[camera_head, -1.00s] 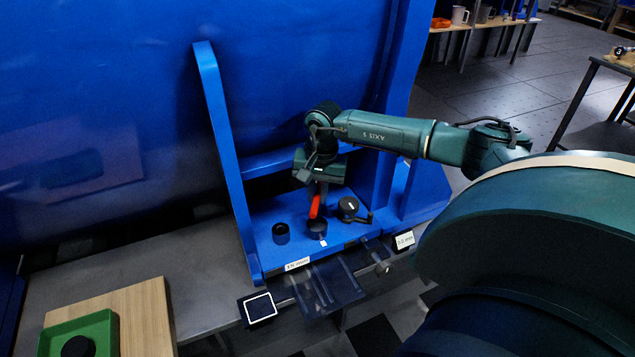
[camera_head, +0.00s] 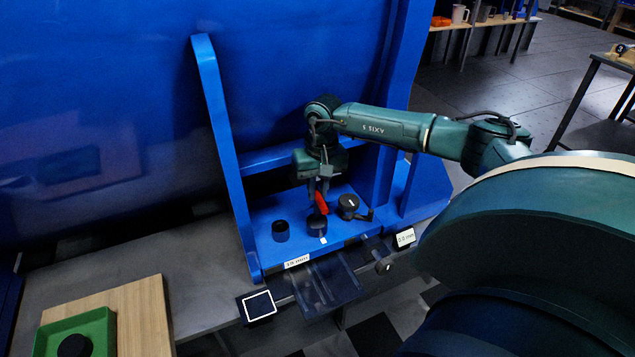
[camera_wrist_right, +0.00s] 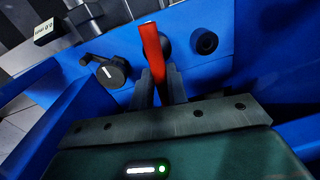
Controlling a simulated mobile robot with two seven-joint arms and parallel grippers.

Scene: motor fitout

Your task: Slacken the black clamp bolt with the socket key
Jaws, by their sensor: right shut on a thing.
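The red socket key (camera_head: 321,203) is in my right gripper (camera_head: 318,184), which points down at the blue bracket. In the right wrist view the red key (camera_wrist_right: 152,52) stands between the closed fingers of the right gripper (camera_wrist_right: 158,82). The key's lower end is at a black round fitting (camera_head: 316,229), which looks like the clamp bolt. That fitting is partly hidden behind the key in the wrist view (camera_wrist_right: 166,43). I cannot tell whether the key is seated on it. My left gripper is not in view.
A second black round fitting (camera_head: 280,231) sits to the left on the blue bracket (camera_head: 262,214). A black knob with a crank arm (camera_head: 348,205) is close on the right. Bracket walls rise on both sides. A green tray (camera_head: 107,328) lies at lower left.

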